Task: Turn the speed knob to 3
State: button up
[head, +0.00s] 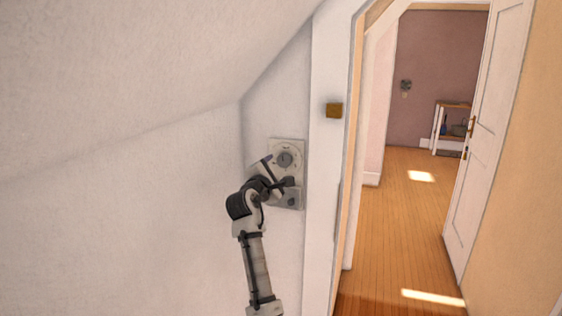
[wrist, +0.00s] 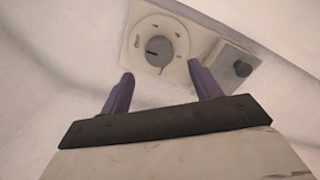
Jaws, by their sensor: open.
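The speed knob (head: 285,159) is a round grey knob on a white wall plate, in the upper part of the control panel (head: 301,148). In the wrist view the knob (wrist: 159,51) shows a dark line on its left part, inside a pale dial ring with marks too small to read. In the head view my wrist hides part of the panel.
The sloped white ceiling (head: 120,90) comes down close on the left of the panel. A white door frame (head: 323,150) with a small brown block (head: 334,110) stands to the right. Beyond it, an open doorway leads to a wooden floor (head: 400,230) and a white door (head: 490,130).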

aim_at(282, 163)
jog(key=shift+p+x, duration=0.6)
jog(key=shift+x, duration=2.3)
jog(key=shift+c, duration=0.3)
jog(key=c, duration=0.9)
